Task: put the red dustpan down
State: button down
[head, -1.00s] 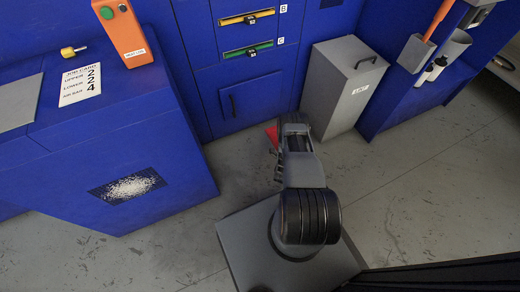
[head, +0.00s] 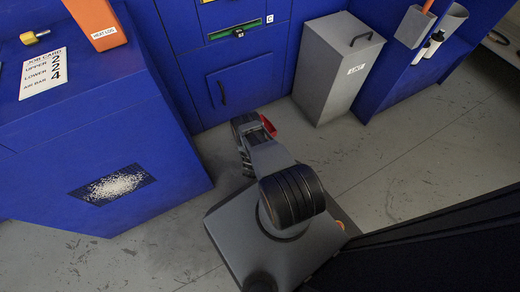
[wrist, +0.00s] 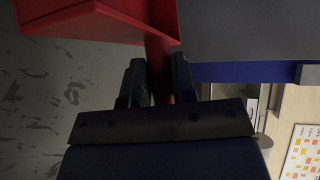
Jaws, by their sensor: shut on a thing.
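The red dustpan (wrist: 95,18) fills the upper left of the wrist view, its handle running down between my fingers. My gripper (wrist: 158,82) is shut on that handle, with one dark finger on each side. In the head view only a small red part of the dustpan (head: 269,126) shows beside my arm's end; the rest is hidden by my arm. My gripper itself is mostly hidden there. The dustpan appears held in front of the blue cabinet, and I cannot tell its height above the floor.
A grey lidded bin (head: 333,75) stands against the blue cabinet (head: 240,85). A blue bench with a job card (head: 43,73) and a grainy white patch (head: 112,185) is at the left. Grey floor (head: 400,165) is clear at the right.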

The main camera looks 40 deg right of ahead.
jog(key=f+b, duration=0.2)
jog(key=f, duration=0.1)
jog(key=w+a+f+b, duration=0.1)
jog(key=f, duration=0.1)
jog(key=shift+a, duration=0.1)
jog(key=shift+r, duration=0.15)
jog(key=c, duration=0.9)
grip_release()
jog(key=shift+c, duration=0.2)
